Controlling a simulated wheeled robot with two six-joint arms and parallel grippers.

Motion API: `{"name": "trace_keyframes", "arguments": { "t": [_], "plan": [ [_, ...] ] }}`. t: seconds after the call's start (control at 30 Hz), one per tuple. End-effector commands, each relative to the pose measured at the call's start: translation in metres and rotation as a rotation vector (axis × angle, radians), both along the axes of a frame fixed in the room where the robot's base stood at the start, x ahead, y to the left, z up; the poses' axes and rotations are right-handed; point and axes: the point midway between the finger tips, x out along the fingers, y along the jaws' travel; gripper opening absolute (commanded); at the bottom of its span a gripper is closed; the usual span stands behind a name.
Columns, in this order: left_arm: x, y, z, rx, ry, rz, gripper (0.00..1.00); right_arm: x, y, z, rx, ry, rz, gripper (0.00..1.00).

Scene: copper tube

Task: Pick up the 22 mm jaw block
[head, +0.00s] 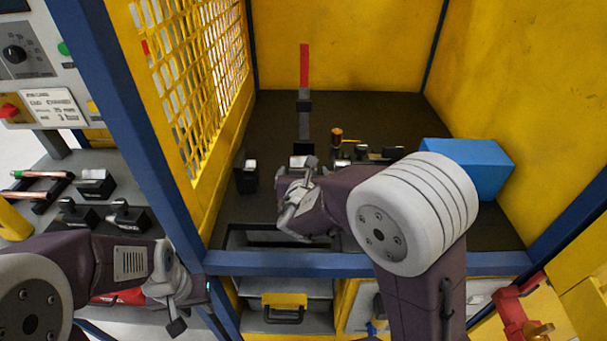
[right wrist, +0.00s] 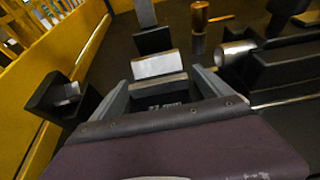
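Inside the yellow enclosure, my right gripper (head: 306,172) reaches down at the small jaw fixture in the middle. In the right wrist view my right gripper's (right wrist: 160,86) fingers are apart, with a dark piece carrying small, unreadable lettering between them. A silver-topped block (right wrist: 158,66) lies just at the fingertips; contact on both sides is unclear. I cannot tell its size. Another black block with a silver insert (head: 247,175) stands to the left; it also shows in the right wrist view (right wrist: 66,94). My left gripper (head: 178,312) hangs low, outside the enclosure; its finger gap is unclear.
A blue box (head: 468,165) stands at the enclosure's right. A copper-coloured cylinder (head: 337,138) and black clamp parts (head: 378,153) sit beside my right gripper. On the left bench are black holders (head: 95,182) and copper tubes (head: 42,175). A blue front rail (head: 290,264) borders the enclosure.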

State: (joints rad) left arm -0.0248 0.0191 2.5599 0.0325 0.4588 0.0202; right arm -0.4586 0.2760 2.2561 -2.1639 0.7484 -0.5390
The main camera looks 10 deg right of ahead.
Motion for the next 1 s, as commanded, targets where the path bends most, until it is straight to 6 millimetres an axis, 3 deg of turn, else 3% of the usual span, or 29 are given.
{"name": "trace_keyframes", "arguments": {
  "t": [0.03, 0.3, 0.33, 0.63, 1.0],
  "plan": [
    [0.0, 0.0, 0.0, 0.0, 0.0, 0.0, 0.36, 0.0, 0.0, 0.0, 0.0, 0.0, 0.0, 0.78],
    [0.0, 0.0, 0.0, 0.0, 0.0, 0.0, 0.36, 0.0, 0.0, 0.0, 0.0, 0.0, 0.0, 0.03],
    [0.0, 0.0, 0.0, 0.0, 0.0, 0.0, 0.36, 0.0, 0.0, 0.0, 0.0, 0.0, 0.0, 0.0],
    [0.0, 0.0, 0.004, 0.0, 0.0, 0.0, 0.36, 0.001, 0.0, 0.011, 0.002, -0.008, -0.002, 0.0],
    [0.0, 0.0, 0.033, 0.0, 0.0, 0.0, 0.36, 0.001, 0.0, 0.086, 0.003, -0.01, -0.002, 0.0]
  ]
}}
